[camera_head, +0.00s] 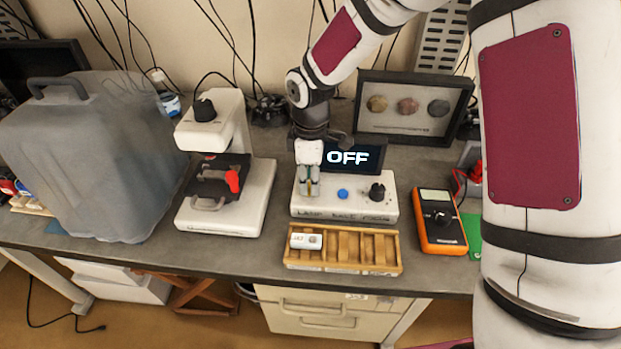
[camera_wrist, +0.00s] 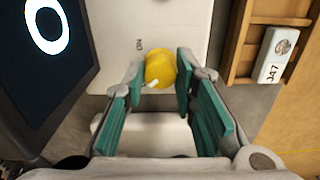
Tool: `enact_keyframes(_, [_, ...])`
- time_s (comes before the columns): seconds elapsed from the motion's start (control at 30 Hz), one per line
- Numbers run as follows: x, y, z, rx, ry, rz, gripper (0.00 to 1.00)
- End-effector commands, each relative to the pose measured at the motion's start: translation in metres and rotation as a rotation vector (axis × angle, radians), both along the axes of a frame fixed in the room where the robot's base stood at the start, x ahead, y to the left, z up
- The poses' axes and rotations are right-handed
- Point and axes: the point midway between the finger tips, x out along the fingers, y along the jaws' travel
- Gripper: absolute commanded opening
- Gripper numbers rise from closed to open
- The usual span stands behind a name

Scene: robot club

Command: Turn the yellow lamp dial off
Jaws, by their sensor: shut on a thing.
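In the head view my gripper (camera_head: 309,188) points down over the left end of the box and hides most of the dial. The teal fingers (camera_wrist: 159,80) are closed around the dial. A blue button (camera_head: 343,194) and a black knob (camera_head: 377,192) are on the same box.
A microscope-like device (camera_head: 228,190) stands to the left. An orange meter (camera_head: 440,220) lies to the right, and a framed display (camera_head: 411,105) stands behind.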

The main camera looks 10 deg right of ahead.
Motion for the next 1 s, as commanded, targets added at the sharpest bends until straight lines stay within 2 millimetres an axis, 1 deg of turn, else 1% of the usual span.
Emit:
enact_keyframes(0.2, [-0.0009,0.0002,-0.0005,-0.001,0.002,0.035,0.00])
enact_keyframes(0.6, [-0.0010,0.0003,-0.0006,-0.001,0.002,0.039,0.00])
enact_keyframes(0.63, [-0.0011,0.0003,-0.0006,-0.001,0.002,0.039,0.32])
enact_keyframes(0.7, [-0.0010,0.0003,-0.0006,-0.001,0.002,0.039,0.46])
enact_keyframes(1.0, [-0.0002,0.0000,0.0005,0.000,0.000,0.037,0.46])
